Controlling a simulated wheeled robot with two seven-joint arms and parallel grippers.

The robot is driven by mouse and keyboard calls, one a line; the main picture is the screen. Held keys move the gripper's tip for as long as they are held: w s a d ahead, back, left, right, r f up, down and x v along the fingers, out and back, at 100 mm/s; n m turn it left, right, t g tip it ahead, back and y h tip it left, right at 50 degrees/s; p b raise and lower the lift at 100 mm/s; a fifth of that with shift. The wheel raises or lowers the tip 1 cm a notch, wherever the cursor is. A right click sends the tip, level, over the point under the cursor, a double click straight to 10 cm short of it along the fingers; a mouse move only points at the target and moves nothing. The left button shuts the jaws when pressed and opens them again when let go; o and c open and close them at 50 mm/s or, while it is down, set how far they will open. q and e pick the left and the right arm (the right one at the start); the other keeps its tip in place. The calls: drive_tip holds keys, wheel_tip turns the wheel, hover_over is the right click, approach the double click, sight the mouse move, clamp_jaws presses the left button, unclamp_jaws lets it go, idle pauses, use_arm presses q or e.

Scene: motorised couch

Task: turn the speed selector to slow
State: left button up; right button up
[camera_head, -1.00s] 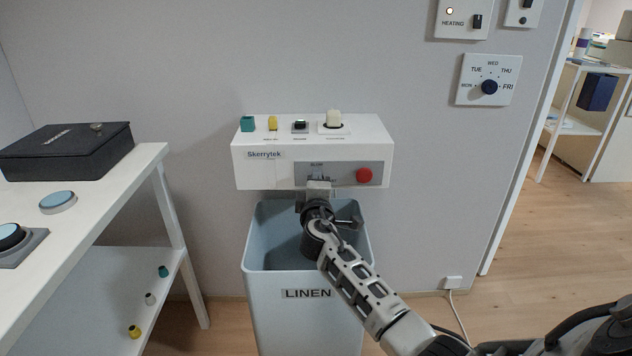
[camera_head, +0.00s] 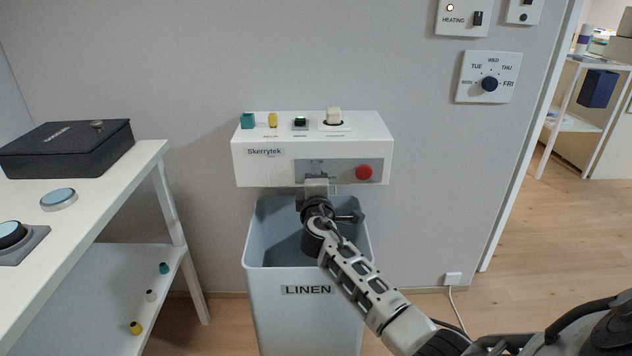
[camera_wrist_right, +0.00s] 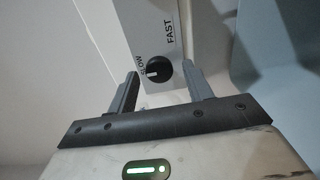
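The speed selector (camera_wrist_right: 158,72) is a round black knob with a pale mark, on a grey plate lettered SLOW and FAST. Its mark is on the side nearer the SLOW lettering. My right gripper (camera_wrist_right: 162,82) is open, with one finger on each side of the knob and visible gaps between. In the head view, my right gripper (camera_head: 316,180) is in front of the grey panel (camera_head: 340,173) of the white Skerrytek unit (camera_head: 215,0) and hides the knob. My left gripper is out of view.
A red button (camera_head: 364,172) is right of my gripper on the same panel. The LINEN bin (camera_head: 270,310) is below. A white table (camera_head: 110,200) stands at the left.

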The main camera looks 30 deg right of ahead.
drive_tip(key=shift+s+a, duration=0.1)
use_arm(q)
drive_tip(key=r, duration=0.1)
drive_tip(key=p, duration=0.1)
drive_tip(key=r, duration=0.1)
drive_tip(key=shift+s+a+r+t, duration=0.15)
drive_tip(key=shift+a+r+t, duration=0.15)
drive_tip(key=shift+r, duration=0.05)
use_arm(e)
drive_tip(key=v, duration=1.5)
drive_tip(key=shift+s, duration=0.35)
use_arm(q)
drive_tip(key=shift+p, duration=0.3)
use_arm(e)
drive_tip(key=shift+a, duration=0.1)
